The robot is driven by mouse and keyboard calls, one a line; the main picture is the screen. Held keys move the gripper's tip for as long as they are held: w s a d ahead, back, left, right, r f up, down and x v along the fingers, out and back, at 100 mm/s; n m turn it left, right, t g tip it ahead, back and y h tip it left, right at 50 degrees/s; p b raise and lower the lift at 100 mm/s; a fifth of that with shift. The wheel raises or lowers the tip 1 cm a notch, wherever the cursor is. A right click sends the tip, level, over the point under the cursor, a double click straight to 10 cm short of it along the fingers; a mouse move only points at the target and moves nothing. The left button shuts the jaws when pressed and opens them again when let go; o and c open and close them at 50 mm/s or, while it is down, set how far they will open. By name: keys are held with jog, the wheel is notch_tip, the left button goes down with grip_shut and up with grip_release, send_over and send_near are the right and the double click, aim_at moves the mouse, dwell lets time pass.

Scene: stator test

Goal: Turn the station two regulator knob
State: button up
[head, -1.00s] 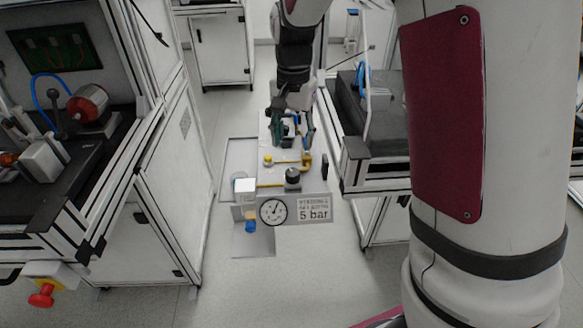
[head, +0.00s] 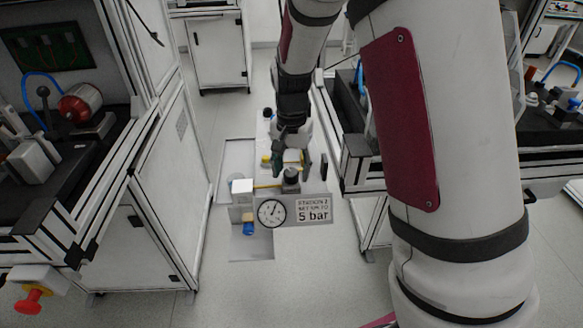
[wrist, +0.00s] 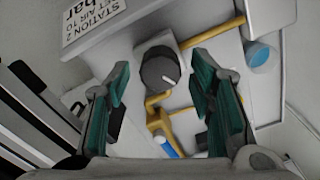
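The station two regulator knob (head: 291,174) is a dark round knob on the white panel, just behind the gauge and the "5 bar" sign (head: 313,210). My gripper (head: 293,166) is close to the knob in the head view. In the wrist view my gripper (wrist: 159,82) is open, its green-padded fingers apart with nothing between the pads. I cannot tell the exact gap to the knob. The round gauge (head: 271,213) has a white face.
Yellow pipes (wrist: 212,33) run by the knob, with a yellow fitting (wrist: 158,122) near it. Benches stand on both sides, with a red button (head: 30,300) at the left.

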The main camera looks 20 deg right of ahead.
aim_at(291, 171)
jog(key=c, duration=0.9)
jog(key=n+p, duration=0.1)
jog(key=n, duration=0.4)
jog(key=o, duration=1.2)
jog(key=shift+c, duration=0.2)
jog(key=shift+r, duration=0.1)
notch_tip(291, 171, up, 12)
